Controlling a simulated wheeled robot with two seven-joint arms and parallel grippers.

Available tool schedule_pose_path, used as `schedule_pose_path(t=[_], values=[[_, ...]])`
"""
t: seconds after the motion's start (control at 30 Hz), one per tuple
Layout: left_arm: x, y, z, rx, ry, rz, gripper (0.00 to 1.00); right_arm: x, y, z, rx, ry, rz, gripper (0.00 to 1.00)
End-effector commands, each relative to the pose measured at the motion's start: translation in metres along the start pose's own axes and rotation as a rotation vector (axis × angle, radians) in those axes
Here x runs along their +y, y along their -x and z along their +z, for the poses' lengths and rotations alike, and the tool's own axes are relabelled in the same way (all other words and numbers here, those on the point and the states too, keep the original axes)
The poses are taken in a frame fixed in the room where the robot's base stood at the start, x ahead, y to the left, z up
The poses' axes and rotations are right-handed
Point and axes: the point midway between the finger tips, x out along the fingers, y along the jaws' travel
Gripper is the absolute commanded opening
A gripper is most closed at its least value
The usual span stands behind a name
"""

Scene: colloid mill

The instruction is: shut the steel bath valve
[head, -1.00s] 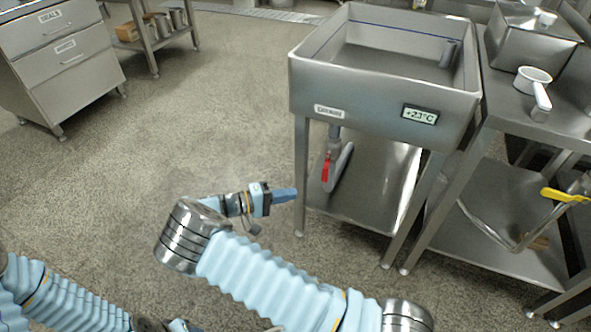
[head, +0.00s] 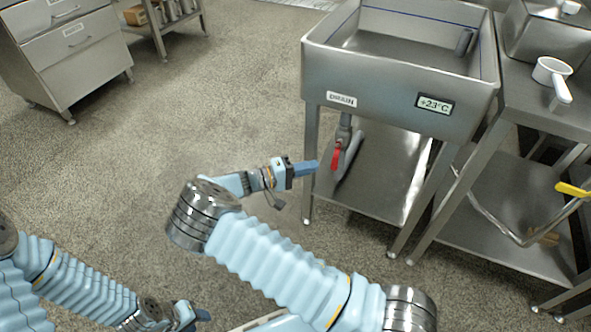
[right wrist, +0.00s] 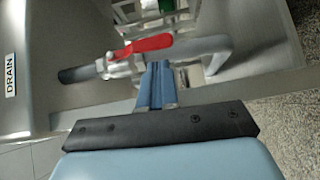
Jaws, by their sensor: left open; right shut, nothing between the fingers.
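The steel bath (head: 400,83) stands on legs and bears a DRAIN label (head: 341,99). Under it, the valve's red lever (head: 336,160) hangs down beside the drain pipe. In the right wrist view the red lever (right wrist: 145,46) lies roughly along the pipe. My right gripper (head: 316,168) is shut and empty, just left of the lever. In the right wrist view its blue fingers (right wrist: 157,72) point at the lever and pipe; I cannot tell whether they touch. My left gripper (head: 200,315) is open, low at the bottom of the head view, far from the valve.
The bath's lower shelf (head: 385,190) lies below the valve. A display (head: 435,104) reads +23°C. At right, a side table holds a white pan (head: 552,70); a yellow handle (head: 572,190) is below. Drawers (head: 70,45) stand at left. The floor between is clear.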

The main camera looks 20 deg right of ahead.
Motion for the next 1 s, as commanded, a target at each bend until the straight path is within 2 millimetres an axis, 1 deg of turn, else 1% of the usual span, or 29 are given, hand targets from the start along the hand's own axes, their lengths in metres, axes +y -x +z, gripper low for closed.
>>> schedule_pose_path(t=[0.03, 0.1, 0.2, 0.3, 0.73, 1.0], values=[[0.000, 0.000, 0.000, 0.000, 0.000, 0.000, 0.42, 0.000, -0.009, 0.001, -0.004, 0.001, 0.002, 0.00], [0.000, 0.000, 0.000, 0.000, 0.000, 0.000, 0.42, 0.000, -0.018, 0.001, -0.003, -0.001, 0.001, 0.00], [0.000, 0.000, 0.000, 0.000, 0.000, 0.000, 0.42, 0.000, -0.027, 0.000, -0.002, 0.000, 0.000, 0.00], [0.000, 0.000, 0.000, 0.000, 0.000, 0.000, 0.42, 0.000, -0.031, 0.001, -0.002, 0.000, 0.001, 0.00], [0.000, 0.000, 0.000, 0.000, 0.000, 0.000, 0.42, 0.000, -0.033, 0.001, -0.001, 0.003, 0.004, 0.00], [-0.001, -0.002, 0.000, 0.000, 0.000, 0.000, 0.42, -0.003, -0.035, 0.003, -0.001, 0.040, 0.039, 0.00]])
